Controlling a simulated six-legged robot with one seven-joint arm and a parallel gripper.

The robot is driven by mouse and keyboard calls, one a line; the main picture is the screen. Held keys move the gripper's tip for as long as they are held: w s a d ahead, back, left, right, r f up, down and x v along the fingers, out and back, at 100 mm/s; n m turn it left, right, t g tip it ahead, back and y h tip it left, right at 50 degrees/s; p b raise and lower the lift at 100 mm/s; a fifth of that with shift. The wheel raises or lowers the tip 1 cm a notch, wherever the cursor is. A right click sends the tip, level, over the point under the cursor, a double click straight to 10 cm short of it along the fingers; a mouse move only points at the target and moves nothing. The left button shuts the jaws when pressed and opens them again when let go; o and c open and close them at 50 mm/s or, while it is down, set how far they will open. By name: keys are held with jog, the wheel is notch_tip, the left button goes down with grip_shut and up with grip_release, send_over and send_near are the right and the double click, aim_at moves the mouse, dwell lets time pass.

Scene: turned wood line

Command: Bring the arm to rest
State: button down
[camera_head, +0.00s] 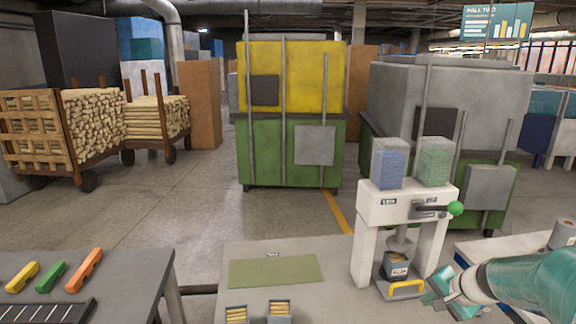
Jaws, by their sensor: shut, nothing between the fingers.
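My gripper (436,292) is at the lower right, at the end of my teal and white arm, which reaches in from the right edge. It is shut and empty. It is just right of the yellow handle (406,289) at the foot of a white press (405,205). Whether it touches the handle or the press cannot be told. A dark labelled box (397,267) with light pieces in it stands under the press. The press has a green-knobbed lever (455,208) and two clear hoppers, one with blue pieces (390,166) and one with green pieces (434,164).
A green mat (275,271) lies on the grey table (330,290), with two small boxes of wooden pieces (279,310) at its front. A left table (130,280) holds yellow, green and orange tools. Large machines and log carts stand behind; the floor between is open.

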jog(key=s+a+r+n+g+h, duration=0.1)
jog(key=s+a+r+n, duration=0.25)
jog(key=a, duration=0.35)
jog(key=s+a+r+n, duration=0.2)
jog(key=s+a+r, duration=0.1)
jog(key=s+a, duration=0.3)
jog(key=s+a+r+n+g+h, duration=0.1)
jog(key=s+a+r+n, duration=0.2)
jog(key=a, duration=0.4)
jog(key=s+a+r+n, duration=0.1)
jog(key=s+a+n, duration=0.2)
jog(key=s, duration=0.5)
jog(key=shift+a+t+h, duration=0.2)
jog(key=shift+t+h, duration=0.1)
